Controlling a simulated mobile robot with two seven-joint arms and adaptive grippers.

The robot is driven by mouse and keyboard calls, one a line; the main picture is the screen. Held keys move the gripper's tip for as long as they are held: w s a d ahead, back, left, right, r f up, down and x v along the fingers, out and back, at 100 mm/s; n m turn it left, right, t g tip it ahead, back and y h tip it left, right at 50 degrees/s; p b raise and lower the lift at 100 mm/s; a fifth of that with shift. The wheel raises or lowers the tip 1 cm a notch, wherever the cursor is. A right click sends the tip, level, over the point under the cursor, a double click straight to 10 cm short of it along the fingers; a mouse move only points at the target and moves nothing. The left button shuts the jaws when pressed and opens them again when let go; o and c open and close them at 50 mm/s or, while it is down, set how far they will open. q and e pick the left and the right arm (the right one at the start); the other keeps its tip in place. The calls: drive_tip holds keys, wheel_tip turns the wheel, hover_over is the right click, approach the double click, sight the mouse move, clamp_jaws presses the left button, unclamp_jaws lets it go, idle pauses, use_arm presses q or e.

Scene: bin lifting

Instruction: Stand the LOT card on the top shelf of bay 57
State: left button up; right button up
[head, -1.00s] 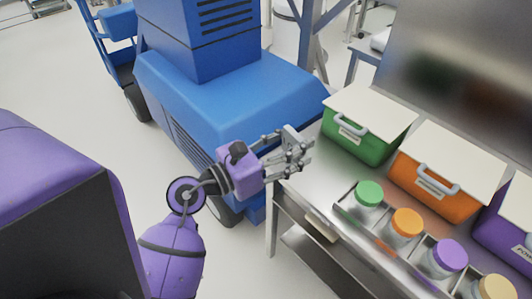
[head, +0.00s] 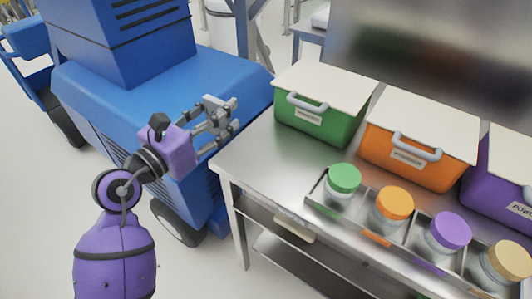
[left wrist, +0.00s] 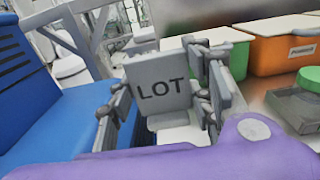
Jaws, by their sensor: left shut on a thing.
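The LOT card is a grey plate with dark letters, seen in the left wrist view (left wrist: 163,84). My left gripper (head: 222,120) is shut on it, with a finger at each side of the card, which faces the wrist camera. In the head view the gripper is left of the bench, in front of the blue vehicle, and the card is hard to make out among the fingers. My right gripper is not in view. No shelf marked bay 57 can be made out.
A steel bench (head: 262,160) holds green (head: 318,122), orange (head: 415,160) and purple (head: 505,190) lidded bins and a tray of several jars with coloured lids. A blue vehicle (head: 130,95) stands behind the gripper.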

use_arm(q)
drive_tip(key=d+f, duration=0.2)
drive_tip(key=d, duration=0.1)
drive_tip(key=d+f, duration=0.3)
drive_tip(key=d+f+b, duration=0.1)
drive_tip(key=d+f, duration=0.1)
drive_tip(key=d, duration=0.1)
drive_tip(key=shift+s+d+f, duration=0.1)
drive_tip(key=shift+d+f, duration=0.1)
drive_tip(key=f, duration=0.1)
drive_tip(key=d+f, duration=0.1)
drive_tip(key=f, duration=0.1)
drive_tip(key=shift+f+b, duration=0.15)
drive_tip(key=shift+b, duration=0.25)
drive_tip(key=shift+f, duration=0.3)
drive_tip(key=shift+a, duration=0.1)
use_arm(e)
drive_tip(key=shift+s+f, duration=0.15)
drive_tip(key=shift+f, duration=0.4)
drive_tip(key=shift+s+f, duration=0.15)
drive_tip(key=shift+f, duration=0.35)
use_arm(q)
drive_tip(key=shift+f, duration=0.1)
